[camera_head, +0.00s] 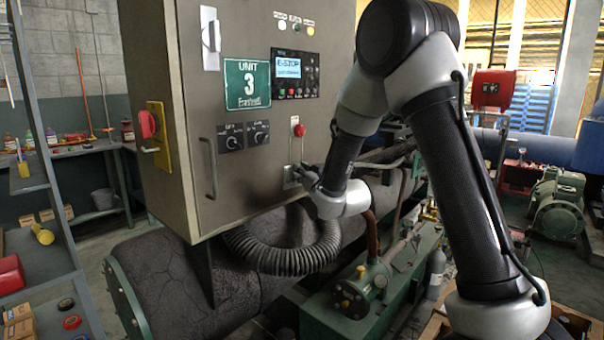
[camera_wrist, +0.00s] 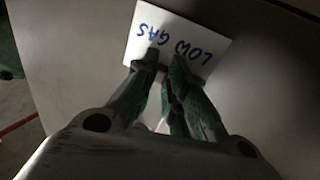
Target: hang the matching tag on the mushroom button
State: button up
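A red mushroom button (camera_head: 299,130) sits on the front of the grey control cabinet, right of two dark switches. My gripper (camera_head: 298,173) is just below it, close to the cabinet face. In the wrist view my dark green fingers (camera_wrist: 164,62) are closed on a white tag (camera_wrist: 190,30). It carries blue handwriting, "LOW GAS", upside down in that view. In the head view a pale plate, apparently this tag (camera_head: 290,178), shows at my fingertips below the button. The button cannot be made out in the wrist view. The cabinet display (camera_head: 289,67) reads "E-STOP".
The cabinet has a green "UNIT 3" sign (camera_head: 247,83), a long handle (camera_head: 208,168) and a red rotary switch on yellow (camera_head: 157,137). A ribbed hose (camera_head: 285,255) and a green compressor part (camera_head: 362,290) lie below. A shelf (camera_head: 35,180) stands at left.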

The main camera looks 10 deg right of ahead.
jog(key=o, duration=0.5)
